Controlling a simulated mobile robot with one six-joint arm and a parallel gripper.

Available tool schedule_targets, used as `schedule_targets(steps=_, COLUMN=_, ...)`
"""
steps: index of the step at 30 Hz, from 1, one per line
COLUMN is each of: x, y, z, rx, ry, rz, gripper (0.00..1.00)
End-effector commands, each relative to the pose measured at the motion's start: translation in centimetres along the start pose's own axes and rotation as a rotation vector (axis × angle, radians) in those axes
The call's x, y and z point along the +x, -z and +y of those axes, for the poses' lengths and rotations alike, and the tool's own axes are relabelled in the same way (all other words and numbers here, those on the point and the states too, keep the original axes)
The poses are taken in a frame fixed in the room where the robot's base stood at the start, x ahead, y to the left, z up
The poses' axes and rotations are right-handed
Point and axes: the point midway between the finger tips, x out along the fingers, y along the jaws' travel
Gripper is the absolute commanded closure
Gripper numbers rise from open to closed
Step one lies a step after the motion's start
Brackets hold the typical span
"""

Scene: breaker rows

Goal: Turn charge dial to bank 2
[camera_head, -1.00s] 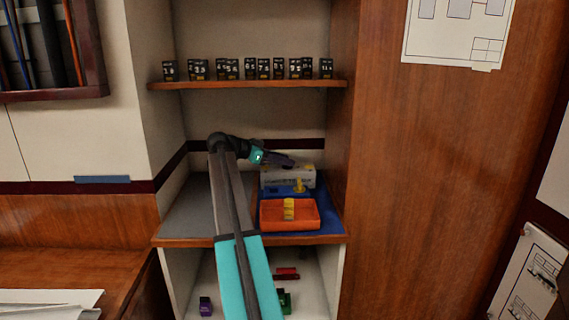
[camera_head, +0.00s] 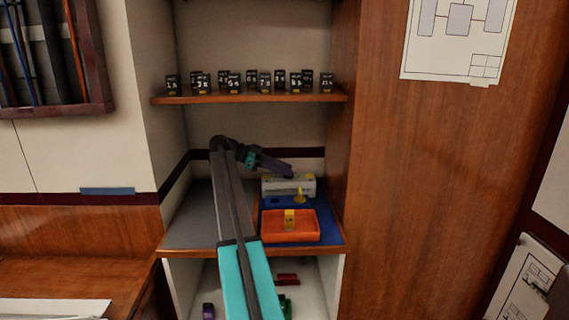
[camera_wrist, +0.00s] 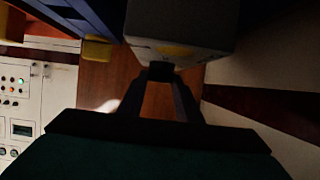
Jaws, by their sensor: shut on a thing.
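A pale grey box (camera_head: 304,185) stands at the back of the right half of the counter, taken as the charger. My gripper (camera_head: 289,173) reaches it from above and behind, at the end of a teal and dark arm. In the wrist view the box (camera_wrist: 180,22) fills the upper middle, with a yellow patch on it. My fingers (camera_wrist: 160,76) converge on a small dark part at the box's edge, likely the charge dial. They are shut on it. The dial's markings and pointer are hidden or too dark to read.
In front of the box are a blue piece (camera_head: 275,201) with a yellow part (camera_head: 300,197) and an orange tray (camera_head: 290,237) holding a yellow block. Several numbered black blocks sit on the shelf (camera_head: 250,98) above. The grey counter (camera_head: 198,218) at left is clear.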

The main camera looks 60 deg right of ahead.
Motion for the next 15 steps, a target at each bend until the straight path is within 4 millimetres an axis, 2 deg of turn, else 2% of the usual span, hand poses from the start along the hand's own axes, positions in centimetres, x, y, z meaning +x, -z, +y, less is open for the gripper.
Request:
schedule_targets(steps=1, x=-0.66, y=0.15, z=-0.31, rx=0.0, ry=-0.006, rz=-0.004, gripper=0.91)
schedule_targets(steps=15, x=-0.47, y=-0.13, z=-0.35, rx=0.032, ry=-0.076, rz=-0.003, gripper=0.91)
